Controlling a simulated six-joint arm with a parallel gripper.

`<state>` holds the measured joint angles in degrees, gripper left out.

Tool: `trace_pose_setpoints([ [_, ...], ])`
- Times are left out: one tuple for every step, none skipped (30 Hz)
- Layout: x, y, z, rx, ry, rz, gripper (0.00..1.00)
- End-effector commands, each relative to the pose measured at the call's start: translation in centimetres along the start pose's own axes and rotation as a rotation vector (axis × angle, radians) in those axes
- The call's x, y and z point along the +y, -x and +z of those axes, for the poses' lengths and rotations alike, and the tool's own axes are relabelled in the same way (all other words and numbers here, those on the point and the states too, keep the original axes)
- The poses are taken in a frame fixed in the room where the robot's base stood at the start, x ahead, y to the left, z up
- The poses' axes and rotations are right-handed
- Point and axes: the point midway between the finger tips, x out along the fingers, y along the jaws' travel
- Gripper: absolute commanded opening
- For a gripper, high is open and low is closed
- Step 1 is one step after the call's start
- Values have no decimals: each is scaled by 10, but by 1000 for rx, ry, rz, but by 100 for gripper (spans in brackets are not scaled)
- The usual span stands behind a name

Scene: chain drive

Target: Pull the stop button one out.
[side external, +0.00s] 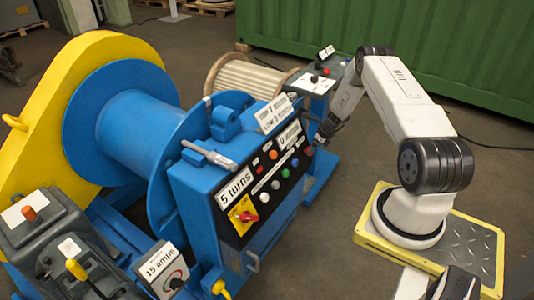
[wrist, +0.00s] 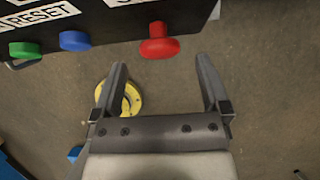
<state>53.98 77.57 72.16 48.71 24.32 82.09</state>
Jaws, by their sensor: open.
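A red mushroom-shaped button (wrist: 159,41) sticks out from the dark panel edge at the top of the wrist view. I take it for the stop button; no label naming it can be read. My gripper (wrist: 161,67) is open and empty. Its two fingers point toward the button, one to each side and a little short of it, not touching. In the side external view my gripper (side external: 320,137) is close to the right end of the blue control cabinet (side external: 202,195). The button is small and partly hidden there.
A green button (wrist: 25,50) and a blue button (wrist: 74,40) sit left of the red one, under a RESET label (wrist: 40,14). A yellow ring (wrist: 133,101) lies below, partly behind the left finger. Bare floor is open to the right of the cabinet.

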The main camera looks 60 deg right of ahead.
Motion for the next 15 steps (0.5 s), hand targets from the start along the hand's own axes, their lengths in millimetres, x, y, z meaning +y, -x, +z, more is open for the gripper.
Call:
trace_pose_setpoints([
  [-1, 7, 0, -1, -1, -1, 96],
  [-1, 10, 0, -1, -2, -2, 96],
  [-1, 14, 0, -1, -2, -1, 96],
  [-1, 18, 0, -1, -2, -1, 96],
  [-1, 21, 1, -1, -2, -1, 96],
  [0, 25, 0, -1, -2, -1, 96],
  [0, 28, 0, -1, -1, -1, 96],
  [-1, 31, 1, -1, -1, -1, 96],
  [-1, 34, 0, -1, -1, -1, 96],
  [0, 37, 0, -1, -1, -1, 96],
  [-1, 39, 0, -1, -1, -1, 96],
  [-1, 42, 0, -1, 0, -1, 96],
  [0, 43, 0, 0, -1, 0, 96],
  [0, 45, 0, 0, -1, 0, 96],
  [0, 46, 0, 0, -1, 0, 96],
])
